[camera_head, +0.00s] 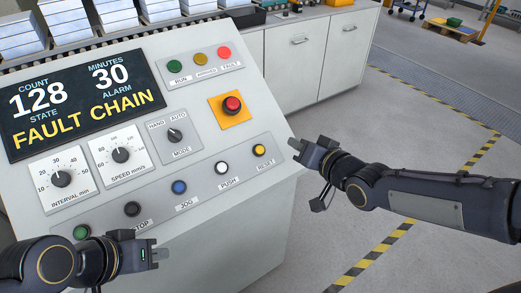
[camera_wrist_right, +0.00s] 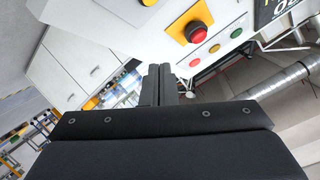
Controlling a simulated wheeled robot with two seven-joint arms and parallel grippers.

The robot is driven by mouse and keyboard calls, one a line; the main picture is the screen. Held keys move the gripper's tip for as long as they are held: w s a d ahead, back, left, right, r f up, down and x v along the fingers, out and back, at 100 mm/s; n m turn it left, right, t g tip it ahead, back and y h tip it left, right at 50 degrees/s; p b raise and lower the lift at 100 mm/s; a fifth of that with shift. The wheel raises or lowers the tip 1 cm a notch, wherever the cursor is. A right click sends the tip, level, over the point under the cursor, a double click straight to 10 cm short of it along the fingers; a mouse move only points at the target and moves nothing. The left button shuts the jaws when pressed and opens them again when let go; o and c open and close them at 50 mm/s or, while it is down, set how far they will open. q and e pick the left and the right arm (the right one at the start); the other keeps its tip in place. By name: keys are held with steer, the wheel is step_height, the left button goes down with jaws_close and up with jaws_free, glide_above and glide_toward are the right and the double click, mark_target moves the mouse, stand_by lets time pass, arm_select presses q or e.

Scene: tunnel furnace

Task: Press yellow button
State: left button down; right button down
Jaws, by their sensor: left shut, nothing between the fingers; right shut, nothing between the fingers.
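The yellow button (camera_head: 259,150), labelled RESET, is at the right end of the lower button row on the sloped control panel (camera_head: 215,130). It also shows at the top edge of the right wrist view (camera_wrist_right: 149,3). My right gripper (camera_head: 296,149) is shut and empty, just right of the yellow button and apart from it in the head view. Its shut fingers also show in the right wrist view (camera_wrist_right: 160,72). My left gripper (camera_head: 160,254) is shut and empty at the lower left, in front of the panel's lower part.
A white push button (camera_head: 221,167) and blue jog button (camera_head: 179,187) sit left of the yellow one. A red emergency button (camera_head: 232,104) on an orange plate is above. A yellow lamp (camera_head: 201,59) is higher up.

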mark_target(260, 150)
steer(key=a, duration=0.1)
steer(key=a+y, duration=0.1)
steer(key=w+a+y, duration=0.1)
steer(key=a, duration=0.1)
steer(key=shift+a+r, duration=0.1)
steer(key=shift+r, duration=0.2)
steer(key=shift+f, duration=0.15)
steer(key=w+f+b, duration=0.1)
steer(key=f, duration=0.1)
steer(key=w+a+f+b, duration=0.1)
steer(key=f+b, duration=0.1)
steer(key=w+a+f+b, duration=0.1)
steer(key=f+b, duration=0.1)
steer(key=shift+w+a, duration=0.1)
steer(key=shift+a, duration=0.05)
steer(key=shift+w+a+f+b, duration=0.3)
steer(key=shift+w+f+b, duration=0.2)
steer(key=shift+b, duration=0.25)
stand_by(1.1)
steer(key=shift+w+a+f+b, duration=0.15)
steer(key=shift+f+b, duration=0.2)
steer(key=shift+b, duration=0.15)
